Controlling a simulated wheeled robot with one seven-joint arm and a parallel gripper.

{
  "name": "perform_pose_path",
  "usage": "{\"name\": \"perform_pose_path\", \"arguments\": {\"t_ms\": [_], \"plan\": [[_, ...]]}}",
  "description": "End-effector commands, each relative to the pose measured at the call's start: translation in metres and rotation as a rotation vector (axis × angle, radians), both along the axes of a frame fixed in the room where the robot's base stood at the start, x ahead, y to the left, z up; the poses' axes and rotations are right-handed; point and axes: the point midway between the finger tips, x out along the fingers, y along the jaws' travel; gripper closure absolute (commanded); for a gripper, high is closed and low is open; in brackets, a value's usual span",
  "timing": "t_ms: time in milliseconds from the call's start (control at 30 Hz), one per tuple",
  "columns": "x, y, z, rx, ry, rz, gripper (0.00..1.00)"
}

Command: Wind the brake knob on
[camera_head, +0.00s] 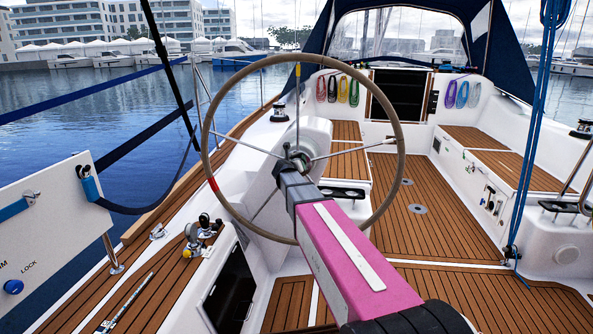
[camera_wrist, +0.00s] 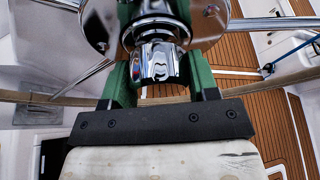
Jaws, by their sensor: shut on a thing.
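The chrome brake knob (camera_wrist: 160,62) sits at the hub of the steering wheel, between the green fingers of my gripper (camera_wrist: 158,48) in the wrist view. My gripper is shut on the knob, one finger on each side. In the head view my gripper (camera_head: 292,164) is at the hub, and the knob is mostly hidden behind it. The large steering wheel (camera_head: 403,150) has a tan rim with a red mark at its left and thin metal spokes. Its hub plate (camera_wrist: 208,22) shows behind the knob in the wrist view.
The white pedestal (camera_head: 315,132) stands behind the wheel. A white panel (camera_head: 45,225) with a blue button is at the left. Blue ropes (camera_head: 534,130) hang at the right. A dark hatch (camera_head: 229,290) is at lower left. The teak cockpit floor (camera_head: 430,230) is clear.

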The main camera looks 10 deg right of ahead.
Motion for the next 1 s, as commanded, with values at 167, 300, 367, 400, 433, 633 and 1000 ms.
{"name": "perform_pose_path", "arguments": {"t_ms": [167,300,367,400,433,633,1000], "plan": [[-0.001,-0.001,-0.001,0.001,0.003,-0.003,0.20],[-0.001,0.000,-0.001,0.000,0.002,-0.002,0.20],[-0.001,0.000,-0.001,0.000,0.001,-0.002,0.20],[-0.001,0.000,-0.001,-0.001,0.002,-0.001,0.20],[-0.002,0.000,0.000,-0.001,0.002,-0.001,0.20],[-0.014,0.006,0.004,-0.001,0.001,0.000,0.20],[-0.068,0.034,0.026,0.000,0.001,0.000,0.20]]}}
